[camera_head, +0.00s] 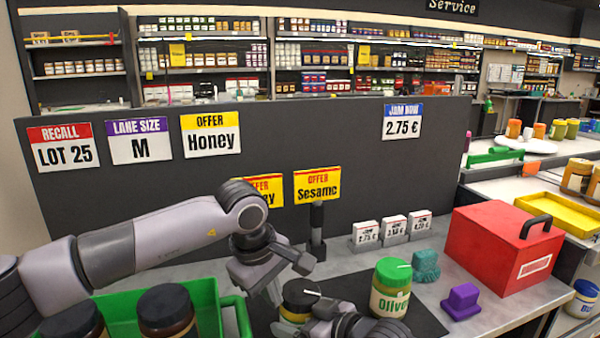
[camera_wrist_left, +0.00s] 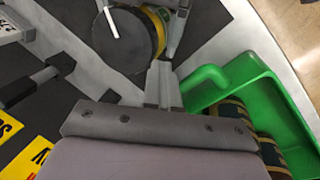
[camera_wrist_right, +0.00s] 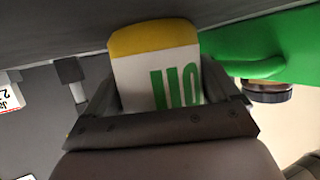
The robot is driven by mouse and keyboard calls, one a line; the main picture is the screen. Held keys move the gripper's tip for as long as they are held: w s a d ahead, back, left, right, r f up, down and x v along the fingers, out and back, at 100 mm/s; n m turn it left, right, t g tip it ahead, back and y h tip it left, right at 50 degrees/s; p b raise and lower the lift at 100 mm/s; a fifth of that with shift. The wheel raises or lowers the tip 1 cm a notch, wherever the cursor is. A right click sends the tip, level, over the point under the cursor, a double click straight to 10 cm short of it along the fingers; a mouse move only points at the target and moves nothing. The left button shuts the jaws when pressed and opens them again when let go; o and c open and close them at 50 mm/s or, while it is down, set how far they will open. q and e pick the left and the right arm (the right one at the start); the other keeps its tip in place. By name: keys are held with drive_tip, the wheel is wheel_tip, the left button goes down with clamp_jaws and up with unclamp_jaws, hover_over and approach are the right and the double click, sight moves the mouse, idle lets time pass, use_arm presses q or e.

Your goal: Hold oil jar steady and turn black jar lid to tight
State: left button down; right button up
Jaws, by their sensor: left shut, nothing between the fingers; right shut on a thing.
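The oil jar (camera_head: 291,318), yellow with a black lid (camera_head: 300,292), stands on the dark mat at the front centre. The lid has a white stripe and also shows in the left wrist view (camera_wrist_left: 130,42). My right gripper (camera_head: 325,326) is shut around the jar's body. In the right wrist view the jar's white label with green letters (camera_wrist_right: 158,82) sits between the fingers. My left gripper (camera_head: 276,293) is shut and empty, its fingertips close beside the lid on the left. Its closed fingers (camera_wrist_left: 163,75) point at the jar; I cannot tell whether they touch.
A green crate (camera_head: 238,310) with dark-lidded jars stands at the left. An olive jar with a green lid (camera_head: 391,290) stands to the right, near a teal block (camera_head: 426,266), a purple block (camera_head: 461,299) and a red box (camera_head: 500,250). A dark post (camera_head: 317,228) rises behind.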

sight(289, 303)
use_arm(q)
drive_tip(key=shift+w+a, duration=0.15)
drive_tip(key=shift+s+a+r, duration=0.1)
drive_tip(key=shift+s+a, duration=0.1)
drive_tip(key=shift+a, duration=0.05)
wheel_tip(289, 303, up, 6)
drive_tip(key=shift+f, duration=0.1)
idle(0.6)
drive_tip(key=s+d, duration=0.3)
drive_tip(key=d, duration=0.1)
drive_tip(key=shift+w+a+f, duration=0.1)
drive_tip(key=shift+f, duration=2.95)
drive_tip(key=shift+w, duration=0.15)
drive_tip(key=shift+w+a, duration=0.15)
drive_tip(key=shift+a, duration=0.05)
